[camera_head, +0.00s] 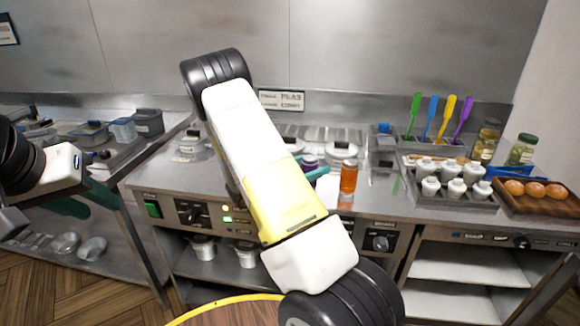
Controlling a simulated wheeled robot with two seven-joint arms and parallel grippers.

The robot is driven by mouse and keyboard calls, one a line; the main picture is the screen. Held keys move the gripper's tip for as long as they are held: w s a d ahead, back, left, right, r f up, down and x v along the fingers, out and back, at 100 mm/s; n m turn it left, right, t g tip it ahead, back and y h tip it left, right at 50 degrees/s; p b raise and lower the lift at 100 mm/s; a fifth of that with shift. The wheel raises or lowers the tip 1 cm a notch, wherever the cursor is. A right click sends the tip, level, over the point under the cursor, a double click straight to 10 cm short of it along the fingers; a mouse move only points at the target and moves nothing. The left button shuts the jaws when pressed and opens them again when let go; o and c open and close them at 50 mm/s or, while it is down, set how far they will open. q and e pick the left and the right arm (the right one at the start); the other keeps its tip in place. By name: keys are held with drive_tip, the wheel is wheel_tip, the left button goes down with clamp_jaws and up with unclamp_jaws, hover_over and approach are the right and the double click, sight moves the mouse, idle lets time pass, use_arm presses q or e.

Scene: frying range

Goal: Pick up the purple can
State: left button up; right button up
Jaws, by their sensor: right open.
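The purple can (310,161) stands on the steel counter behind my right arm, with only a small part of its top and side showing. My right gripper (308,167) is mostly hidden behind my white and yellow forearm. Its teal fingers show close beside the can, and it is open. I cannot tell whether the fingers touch the can. My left gripper (92,203), with dark teal fingers, is low at the left, in front of the left counter and away from the can. Its jaw gap is unclear.
An orange-red bottle (348,177) stands just right of the purple can. White shakers (430,185) in a tray, a wooden board (543,204) with round brown food, jars (522,149) and coloured spatulas (432,117) fill the right side. A wall (340,50) closes the back.

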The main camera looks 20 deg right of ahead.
drive_tip(key=shift+x, duration=0.85)
drive_tip(key=shift+c, duration=0.2)
clamp_jaws()
drive_tip(key=shift+r, duration=0.1)
